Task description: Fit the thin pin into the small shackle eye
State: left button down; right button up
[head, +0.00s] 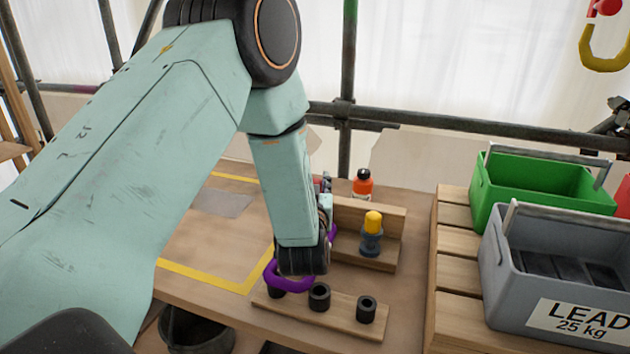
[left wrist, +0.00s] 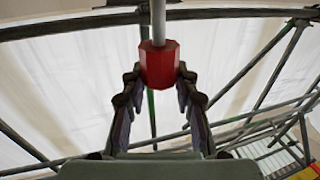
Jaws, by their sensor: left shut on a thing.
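My left gripper (head: 324,187) is mostly hidden behind my own forearm in the head view; only a small part shows over the bench. In the left wrist view its two fingers (left wrist: 160,88) are closed on the red faceted head of a pin (left wrist: 160,64). The pin's thin grey shank runs up out of the top of that view, so its tip is out of sight. A yellow shackle bow (head: 606,58) with a red part at its top hangs at the upper right, cut by the frame edge. I cannot tell its size. My right gripper is not in view.
A wooden strip with black sockets (head: 320,297) lies at the bench front. A blue item with a yellow top (head: 372,238) and an orange bottle (head: 362,185) stand behind. Green (head: 545,183) and grey (head: 505,262) crates stand right. Scaffold tubes (head: 410,119) cross behind.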

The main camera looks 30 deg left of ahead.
pick_arm(q)
jog(key=shift+f+b, duration=0.55)
jog(key=shift+f, duration=0.25)
jog(key=c, duration=1)
grip_release()
jog(key=shift+o, duration=0.2)
jog(key=shift+s+f, duration=0.1)
jog(key=v, duration=1.2)
